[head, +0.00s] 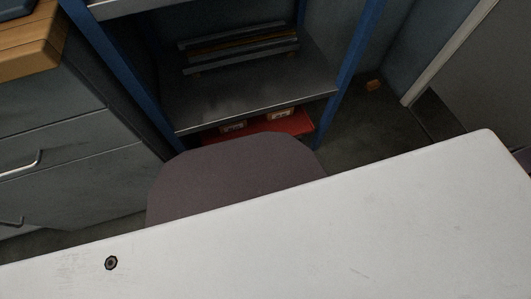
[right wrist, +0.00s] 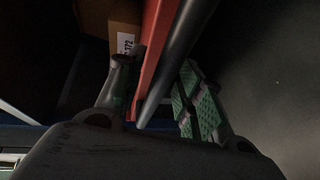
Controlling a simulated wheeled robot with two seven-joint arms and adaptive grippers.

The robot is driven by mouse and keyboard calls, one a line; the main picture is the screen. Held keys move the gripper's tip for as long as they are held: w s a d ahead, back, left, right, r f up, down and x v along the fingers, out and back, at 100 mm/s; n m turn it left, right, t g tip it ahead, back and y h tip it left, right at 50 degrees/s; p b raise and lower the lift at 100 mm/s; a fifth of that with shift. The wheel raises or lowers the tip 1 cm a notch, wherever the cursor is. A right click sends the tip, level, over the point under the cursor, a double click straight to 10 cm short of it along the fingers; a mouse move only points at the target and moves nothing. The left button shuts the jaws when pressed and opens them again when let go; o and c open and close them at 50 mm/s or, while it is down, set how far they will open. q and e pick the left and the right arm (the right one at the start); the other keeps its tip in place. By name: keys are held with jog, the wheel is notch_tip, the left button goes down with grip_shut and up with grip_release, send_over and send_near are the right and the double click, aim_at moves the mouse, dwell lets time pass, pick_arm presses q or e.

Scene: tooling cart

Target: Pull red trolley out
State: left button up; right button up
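The red trolley (head: 290,125) sits low under the bottom shelf of a blue-posted rack, with boxes on it; only part of it shows. In the right wrist view its red edge (right wrist: 155,50) runs between the fingers of my right gripper (right wrist: 160,100), beside a dark grey bar (right wrist: 182,50). The fingers are spread, one on each side of the red edge and bar. The green pads of the right-hand finger show and look clear of the bar. Contact of the other finger cannot be told. The left gripper is in neither view; the right gripper is hidden in the head view.
The rack's grey shelf (head: 250,88) above the trolley holds several metal bars (head: 240,47). Blue posts (head: 350,65) stand on both sides. A grey drawer cabinet (head: 60,150) with a wooden top is at left. Dark floor (head: 365,125) is open right of the rack, with a small brown object (head: 373,85).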

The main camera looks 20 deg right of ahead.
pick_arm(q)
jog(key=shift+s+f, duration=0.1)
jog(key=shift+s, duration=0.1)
pick_arm(e)
grip_shut()
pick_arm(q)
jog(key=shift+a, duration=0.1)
pick_arm(e)
jog(key=shift+s+d, duration=0.1)
jog(key=shift+s, duration=0.1)
